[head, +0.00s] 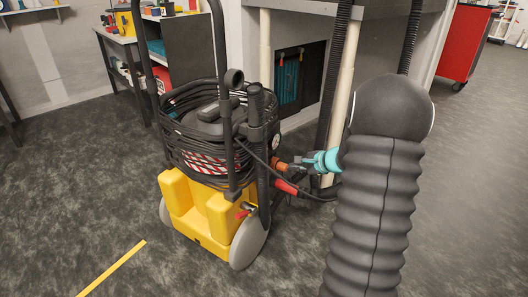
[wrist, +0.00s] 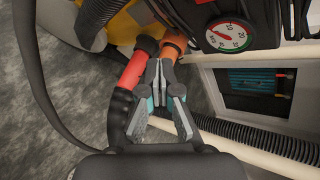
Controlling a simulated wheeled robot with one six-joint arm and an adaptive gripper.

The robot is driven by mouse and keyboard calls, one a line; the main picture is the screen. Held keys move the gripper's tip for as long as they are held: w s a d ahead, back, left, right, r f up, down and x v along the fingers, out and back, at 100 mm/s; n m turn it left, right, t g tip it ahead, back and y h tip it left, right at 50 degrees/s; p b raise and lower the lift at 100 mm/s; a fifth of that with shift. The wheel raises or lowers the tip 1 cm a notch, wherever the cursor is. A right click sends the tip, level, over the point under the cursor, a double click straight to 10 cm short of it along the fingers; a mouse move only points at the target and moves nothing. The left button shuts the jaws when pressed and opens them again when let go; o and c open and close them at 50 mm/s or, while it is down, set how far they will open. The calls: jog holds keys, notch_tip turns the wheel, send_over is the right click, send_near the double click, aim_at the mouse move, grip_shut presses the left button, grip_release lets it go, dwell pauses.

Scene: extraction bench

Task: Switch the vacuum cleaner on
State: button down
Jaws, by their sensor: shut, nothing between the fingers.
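The vacuum cleaner (head: 205,215) stands upright on the carpet, with a yellow base, grey wheels and a dark top wound with black cable. My gripper (head: 296,163) is at its right side, pointing left, shut and empty. In the wrist view my gripper (wrist: 159,76) has its fingertips together, close to an orange fitting (wrist: 173,46) and a red sleeve (wrist: 139,67) on a black hose. I cannot tell whether the tips touch the orange fitting. A round dial gauge (wrist: 229,35) sits on the dark housing. I cannot make out a power switch.
The black push handle (head: 222,60) rises above the cleaner. Pale bench legs (head: 345,80) and a black corrugated hose (wrist: 265,138) stand close to my gripper. A shelf unit (head: 185,60) is behind at left. Open carpet (head: 70,200) lies to the left, with a yellow floor strip (head: 112,268).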

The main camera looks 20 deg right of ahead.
aim_at(265, 152)
jog(key=shift+w+a+r+p, duration=0.3)
jog(key=shift+w+a, duration=0.55)
jog(key=shift+w, duration=0.35)
jog(key=shift+w+a+r+p, duration=0.15)
jog(key=shift+w+a+p, duration=0.25)
jog(key=shift+w+a, duration=0.65)
jog(key=shift+w+a+r+p, duration=0.3)
jog(key=shift+w+a, duration=0.4)
jog(key=shift+w, duration=0.6)
jog(key=shift+f, duration=0.1)
jog(key=shift+w+a+b, duration=0.2)
jog(key=shift+w+b, duration=0.1)
jog(key=shift+w+a+r, duration=0.3)
jog(key=shift+w+a, duration=0.2)
